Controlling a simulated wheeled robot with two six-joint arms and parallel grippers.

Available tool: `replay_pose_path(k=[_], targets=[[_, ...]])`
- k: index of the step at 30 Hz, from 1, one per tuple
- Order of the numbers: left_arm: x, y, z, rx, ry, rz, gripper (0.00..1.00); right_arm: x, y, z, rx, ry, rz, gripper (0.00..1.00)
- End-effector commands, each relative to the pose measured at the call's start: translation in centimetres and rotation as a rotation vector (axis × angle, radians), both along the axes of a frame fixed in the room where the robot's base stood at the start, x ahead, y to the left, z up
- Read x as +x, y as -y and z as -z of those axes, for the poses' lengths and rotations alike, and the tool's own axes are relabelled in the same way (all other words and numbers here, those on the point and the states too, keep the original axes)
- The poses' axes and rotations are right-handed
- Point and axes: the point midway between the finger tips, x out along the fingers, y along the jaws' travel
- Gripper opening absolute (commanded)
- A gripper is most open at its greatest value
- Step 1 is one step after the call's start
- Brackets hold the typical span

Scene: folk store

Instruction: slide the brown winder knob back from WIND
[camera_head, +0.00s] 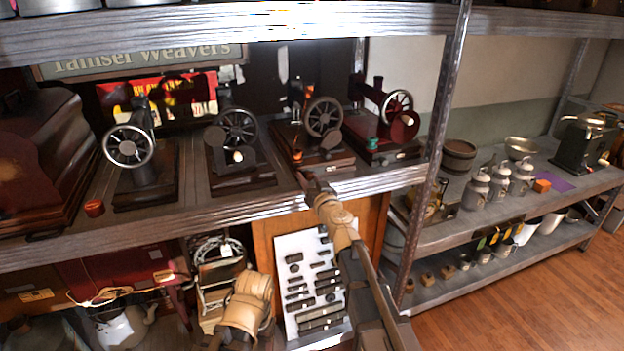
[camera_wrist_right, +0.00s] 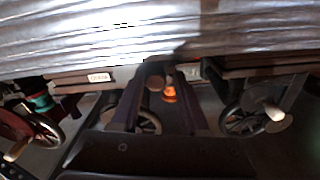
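The third sewing machine from the left (camera_head: 321,118) stands on a dark wooden base on the upper shelf. In the head view my right gripper (camera_head: 306,181) is at the front edge of that base. In the right wrist view, which is upside down, its two dark fingers (camera_wrist_right: 160,100) stand apart. A brown, round-ended piece (camera_wrist_right: 155,77), which looks like the winder knob, shows between them near the tips. I cannot tell if a finger touches it. A small orange part (camera_wrist_right: 169,93) shows beside it. No WIND lettering is readable.
Other sewing machines stand on both sides: a black one (camera_head: 236,128) to the left and a red one (camera_head: 393,117) to the right. The metal shelf edge (camera_head: 180,222) runs just below. A metal upright (camera_head: 432,150) stands right of the red machine.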

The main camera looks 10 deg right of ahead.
Motion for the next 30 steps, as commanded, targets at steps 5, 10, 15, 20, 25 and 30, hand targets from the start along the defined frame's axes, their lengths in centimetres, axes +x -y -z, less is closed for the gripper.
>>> replay_pose_path(k=[5, 10, 15, 20, 25, 30], targets=[[0.0, 0.0, 0.0, 0.0, 0.0, 0.0, 0.68, 0.0, 0.0, 0.0, 0.0, 0.0, 0.0, 0.61], [0.0, 0.0, 0.0, 0.0, 0.0, 0.0, 0.68, 0.0, 0.1, 0.0, 0.0, 0.0, 0.002, 0.61], [0.0, 0.0, 0.0, 0.0, 0.0, 0.0, 0.68, -0.4, 0.2, 0.0, 0.0, 0.0, 0.003, 0.61], [0.0, 0.0, 0.0, 0.0, 0.0, 0.0, 0.68, -2.0, 0.5, 0.0, 0.0, 0.0, 0.003, 0.61], [0.0, 0.0, 0.0, 0.0, 0.0, 0.0, 0.68, -4.7, 1.0, 0.0, 0.0, 0.0, 0.003, 0.61], [0.0, 0.0, 0.0, 0.0, 0.0, 0.0, 0.68, -7.2, 1.4, 0.0, 0.0, 0.0, 0.002, 0.61]])
